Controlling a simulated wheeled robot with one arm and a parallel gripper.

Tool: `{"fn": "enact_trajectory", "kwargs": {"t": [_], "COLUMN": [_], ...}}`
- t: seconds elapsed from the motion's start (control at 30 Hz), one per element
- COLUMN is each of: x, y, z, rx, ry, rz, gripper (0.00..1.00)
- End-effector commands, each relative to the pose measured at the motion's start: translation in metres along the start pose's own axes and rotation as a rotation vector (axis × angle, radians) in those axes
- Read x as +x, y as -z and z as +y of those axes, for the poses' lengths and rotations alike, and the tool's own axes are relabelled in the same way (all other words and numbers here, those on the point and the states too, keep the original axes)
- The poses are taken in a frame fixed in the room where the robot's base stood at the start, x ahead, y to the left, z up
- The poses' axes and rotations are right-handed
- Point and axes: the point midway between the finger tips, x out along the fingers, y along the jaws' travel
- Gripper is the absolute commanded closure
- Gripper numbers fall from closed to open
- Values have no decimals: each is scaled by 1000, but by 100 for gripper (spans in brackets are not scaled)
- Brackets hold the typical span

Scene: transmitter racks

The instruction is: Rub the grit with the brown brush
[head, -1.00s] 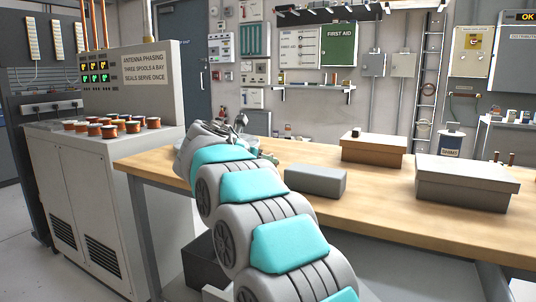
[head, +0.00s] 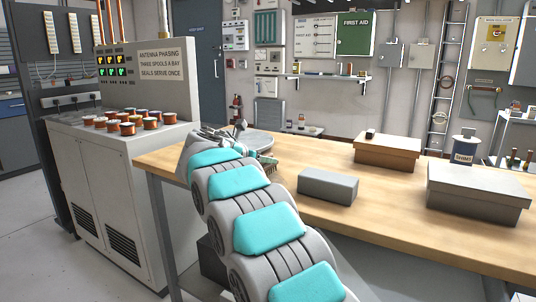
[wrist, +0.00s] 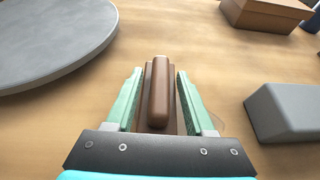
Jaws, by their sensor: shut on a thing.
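My gripper (wrist: 158,100) has green fingers closed on either side of a brown brush (wrist: 160,85) in the wrist view. The brush has a rounded brown handle on a wider brown block, and its underside is hidden. It is over the wooden bench top. In the head view my gripper (head: 264,157) is at the far left part of the bench, with the brush mostly hidden by my arm. I cannot make out the grit clearly. A faint pale curved outline shows on the wood just right of the fingers in the wrist view.
A round grey plate (wrist: 50,40) lies left of my gripper. A grey block (wrist: 285,115) is to the right, and a brown box (wrist: 265,12) is farther back. A grey lidded box (head: 475,190) stands at the bench's right. Bare wood (head: 400,225) lies along the front.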

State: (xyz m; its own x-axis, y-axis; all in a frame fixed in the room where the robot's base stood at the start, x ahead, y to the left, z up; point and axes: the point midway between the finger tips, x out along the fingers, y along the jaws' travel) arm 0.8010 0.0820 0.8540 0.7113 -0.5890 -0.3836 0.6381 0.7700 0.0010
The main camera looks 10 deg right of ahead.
Motion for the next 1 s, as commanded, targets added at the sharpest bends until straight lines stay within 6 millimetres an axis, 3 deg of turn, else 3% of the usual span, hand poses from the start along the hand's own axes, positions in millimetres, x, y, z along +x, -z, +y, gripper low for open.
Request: {"fn": "enact_trajectory", "kwargs": {"t": [0.6, 1.0], "x": [-2, -17], "y": [0, 8], "z": [35, 34], "rx": [1, -2], "ry": [-1, 1], "rz": [1, 1], "gripper": [100, 100]}}
